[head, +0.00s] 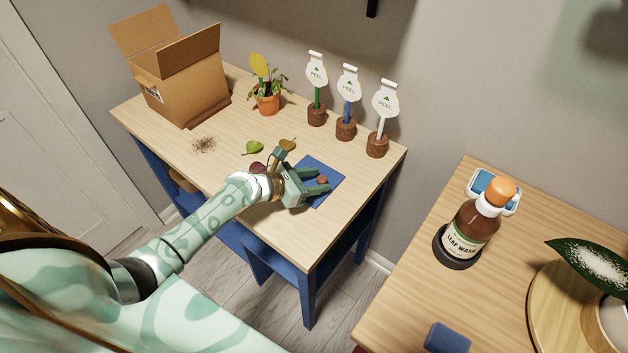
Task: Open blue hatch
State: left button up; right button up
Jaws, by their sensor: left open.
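The blue hatch (317,163) is a flat blue square set in the top of the wooden table, near its right front part. It looks closed and level with the tabletop. A small reddish-brown knob (322,180) shows on it. My left gripper (319,182) is over the hatch, its two green fingers open, one on each side of the knob. I cannot tell whether they touch it. The hand hides the hatch's left part. My right gripper is not in view.
An open cardboard box (185,90), a potted plant (268,103) and several peel tags on brown bases line the table's back. Soil crumbs (204,145) and a green leaf (253,147) lie nearby. A second table with a leaf wash bottle (470,228) stands right, across a gap.

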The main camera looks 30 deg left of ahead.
pick_arm(q)
grip_shut()
jog(key=shift+s+d+r+p, duration=0.1)
jog(key=shift+d+p, duration=0.2)
jog(key=shift+d, duration=0.05)
jog(key=d+p, duration=0.1)
jog(key=d, duration=0.2)
jog(key=s+d+p, duration=0.1)
jog(key=d+p, duration=0.1)
jog(key=d, duration=0.2)
jog(key=d+p, duration=0.2)
jog(key=d, duration=0.2)
jog(key=shift+s, duration=0.2)
jog(key=shift+d, duration=0.2)
jog(key=shift+s, duration=0.1)
grip_release()
jog(key=shift+a, duration=0.1)
